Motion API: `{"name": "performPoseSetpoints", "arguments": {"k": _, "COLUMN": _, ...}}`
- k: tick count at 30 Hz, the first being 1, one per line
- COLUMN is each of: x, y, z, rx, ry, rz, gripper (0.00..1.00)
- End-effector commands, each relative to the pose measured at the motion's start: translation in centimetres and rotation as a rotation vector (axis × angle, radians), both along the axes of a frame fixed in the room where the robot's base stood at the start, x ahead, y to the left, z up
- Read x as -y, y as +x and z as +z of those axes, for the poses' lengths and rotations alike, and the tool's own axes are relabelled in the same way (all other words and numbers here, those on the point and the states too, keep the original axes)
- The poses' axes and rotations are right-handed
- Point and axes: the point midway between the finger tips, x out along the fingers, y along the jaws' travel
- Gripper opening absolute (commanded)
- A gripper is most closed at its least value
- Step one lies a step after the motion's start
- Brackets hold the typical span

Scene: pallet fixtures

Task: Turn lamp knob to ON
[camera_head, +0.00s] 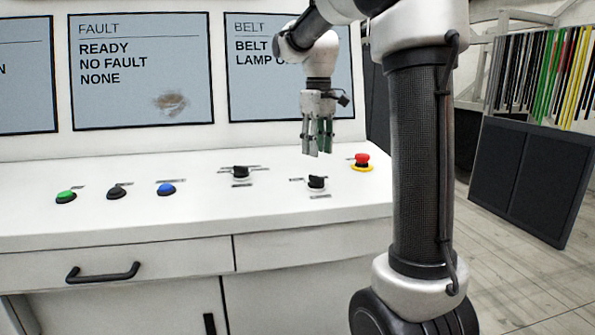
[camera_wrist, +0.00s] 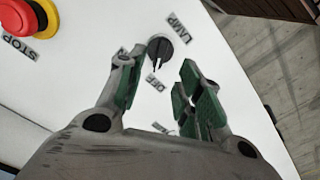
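The lamp knob (camera_head: 316,182) is a black rotary knob on the white console top, left of the red stop button. In the wrist view the lamp knob (camera_wrist: 160,49) sits beside a LAMP label (camera_wrist: 178,23), and its white mark points towards the OFF label (camera_wrist: 155,82). My gripper (camera_head: 317,152) hangs above the console over the knob, apart from it. In the wrist view my gripper (camera_wrist: 155,66) has its green-padded fingers spread with nothing between them, the knob showing just beyond the fingertips.
The red emergency stop button (camera_head: 362,160) stands close to the right of the lamp knob. A second black knob (camera_head: 240,172) and green (camera_head: 65,196), black (camera_head: 116,191) and blue (camera_head: 166,189) buttons lie to the left. The belt screen (camera_head: 260,85) behind is partly hidden by my arm.

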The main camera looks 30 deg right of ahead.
Motion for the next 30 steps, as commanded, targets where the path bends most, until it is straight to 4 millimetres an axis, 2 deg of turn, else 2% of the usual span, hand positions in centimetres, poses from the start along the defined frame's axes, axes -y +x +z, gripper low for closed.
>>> {"name": "performPoseSetpoints", "arguments": {"k": 13, "x": 0.0, "y": 0.0, "z": -6.5, "rx": -0.001, "ry": 0.000, "rz": 0.005, "gripper": 0.36}}
{"name": "performPoseSetpoints", "arguments": {"k": 18, "x": 0.0, "y": 0.0, "z": -7.5, "rx": 0.002, "ry": 0.000, "rz": 0.004, "gripper": 0.36}}
{"name": "performPoseSetpoints", "arguments": {"k": 25, "x": 0.0, "y": 0.0, "z": -7.6, "rx": 0.002, "ry": 0.000, "rz": 0.004, "gripper": 0.36}}
{"name": "performPoseSetpoints", "arguments": {"k": 30, "x": 0.0, "y": 0.0, "z": -7.6, "rx": 0.002, "ry": 0.000, "rz": 0.004, "gripper": 0.05}}
